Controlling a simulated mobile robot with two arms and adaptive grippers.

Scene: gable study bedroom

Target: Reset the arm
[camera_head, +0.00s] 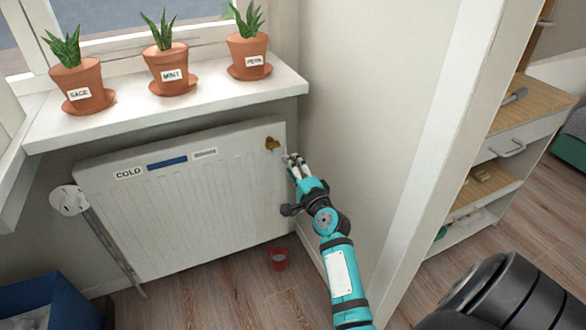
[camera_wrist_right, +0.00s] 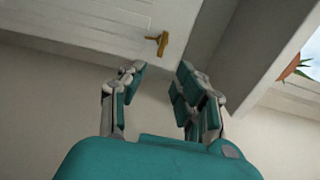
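My right arm (camera_head: 342,275) reaches forward, teal and grey. Its right gripper (camera_head: 293,163) is near the upper right corner of the white radiator (camera_head: 190,205), just below and right of the brass valve key (camera_head: 271,143). In the right wrist view the two fingers of the right gripper (camera_wrist_right: 155,85) stand apart with nothing between them. The brass key (camera_wrist_right: 162,43) shows there beyond the fingertips, on the radiator's side, with a gap to the fingers. My left gripper is not in view.
A blue box (camera_head: 55,290) is at lower left. A wall edge (camera_head: 425,170) and shelf unit (camera_head: 500,185) are right.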

